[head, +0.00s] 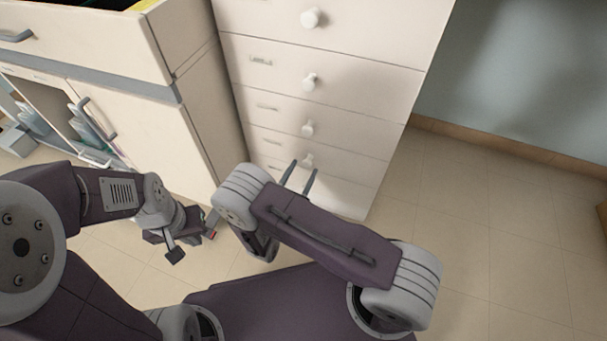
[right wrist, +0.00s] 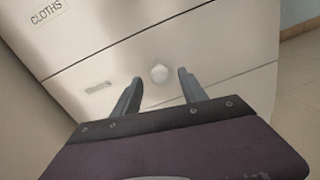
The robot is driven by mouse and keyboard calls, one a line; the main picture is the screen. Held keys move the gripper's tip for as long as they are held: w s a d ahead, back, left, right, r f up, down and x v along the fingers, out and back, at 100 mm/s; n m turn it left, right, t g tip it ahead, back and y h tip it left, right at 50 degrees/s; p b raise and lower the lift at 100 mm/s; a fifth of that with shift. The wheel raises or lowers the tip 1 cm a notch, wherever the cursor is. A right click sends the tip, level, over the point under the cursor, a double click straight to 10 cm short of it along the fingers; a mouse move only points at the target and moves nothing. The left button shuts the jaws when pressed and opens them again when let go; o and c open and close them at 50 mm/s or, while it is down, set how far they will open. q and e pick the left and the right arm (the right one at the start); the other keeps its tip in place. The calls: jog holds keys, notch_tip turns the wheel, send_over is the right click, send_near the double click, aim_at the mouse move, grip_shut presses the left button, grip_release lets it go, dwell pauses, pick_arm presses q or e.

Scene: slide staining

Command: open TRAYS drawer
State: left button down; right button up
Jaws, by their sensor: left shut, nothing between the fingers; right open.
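The drawer unit (head: 350,57) has a column of white drawers with round knobs, all shut. No label reading TRAYS can be made out. My right gripper (head: 302,170) is open and low in front of the unit, near the lowest visible knob (head: 308,160). In the right wrist view a white knob (right wrist: 159,74) shows between the two open fingers (right wrist: 160,82), just beyond their tips, apart from both. The small label (right wrist: 98,87) to its left is unreadable. My left gripper (head: 192,243) is shut and empty, low over the floor at the left.
The drawer above carries the label CLOTHS (right wrist: 46,11). A white cabinet (head: 140,130) with grey bar handles and an open shelf stands left of the drawer unit. Tiled floor (head: 480,220) is clear to the right, up to a blue-grey wall (head: 520,70).

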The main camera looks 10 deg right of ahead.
jog(key=shift+w+d, duration=0.4)
jog(key=shift+w, duration=0.15)
grip_shut()
dwell(1.0)
